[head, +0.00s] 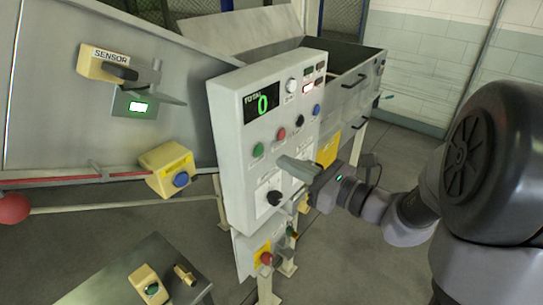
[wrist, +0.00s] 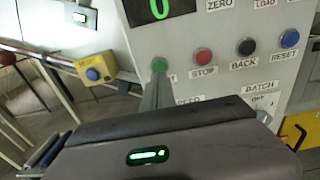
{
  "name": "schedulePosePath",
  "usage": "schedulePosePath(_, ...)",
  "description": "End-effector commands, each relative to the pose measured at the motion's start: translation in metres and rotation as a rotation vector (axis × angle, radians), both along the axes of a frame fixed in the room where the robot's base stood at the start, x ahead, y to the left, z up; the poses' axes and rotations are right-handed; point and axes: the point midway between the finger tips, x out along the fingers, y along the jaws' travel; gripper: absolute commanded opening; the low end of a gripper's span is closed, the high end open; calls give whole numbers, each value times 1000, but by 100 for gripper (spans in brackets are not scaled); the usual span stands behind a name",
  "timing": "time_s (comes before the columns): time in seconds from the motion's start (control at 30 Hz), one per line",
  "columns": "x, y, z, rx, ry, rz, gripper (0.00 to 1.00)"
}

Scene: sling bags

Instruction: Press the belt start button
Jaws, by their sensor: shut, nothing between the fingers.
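The grey-white control panel (head: 233,150) has a green button (head: 258,150) at its left, below the display reading 0. It also shows in the wrist view (wrist: 159,65), its label mostly hidden, in a row with red STOP (wrist: 203,56), black BACK (wrist: 246,47) and blue RESET (wrist: 290,39) buttons. My gripper (head: 283,161) is shut and empty in front of the panel, its tip right of and slightly below the green button in the head view, with a gap between. In the wrist view the shut fingers (wrist: 156,88) point up just below the green button.
A dark knob (head: 274,198) sits low on the panel. A lower box (head: 258,254) carries a red button. A yellow box with a blue button (head: 181,180) and a SENSOR box (head: 100,66) are at left. A small table (head: 110,290) holds a green-buttoned box (head: 146,278).

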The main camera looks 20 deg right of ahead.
Motion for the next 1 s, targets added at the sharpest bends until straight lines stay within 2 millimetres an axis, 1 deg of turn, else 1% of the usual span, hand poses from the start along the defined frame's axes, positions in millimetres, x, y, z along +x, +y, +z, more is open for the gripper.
schedulePosePath(0.03, 7, 7, 0, -2, -1, 5, 0)
schedulePosePath(0.1, 18, 15, 0, -2, -1, 4, 0)
schedulePosePath(0.2, 30, 23, 0, -2, 0, 3, 0)
schedulePosePath(0.3, 37, 28, 0, -1, 0, 2, 0)
schedulePosePath(0.43, 41, 30, 0, -1, 0, 0, 0)
schedulePosePath(0.73, 42, 31, 0, -1, -1, 0, 0)
schedulePosePath(0.9, 55, 41, 1, -1, -1, 2, 0)
schedulePosePath(1.0, 56, 41, 1, 0, -1, 0, 0)
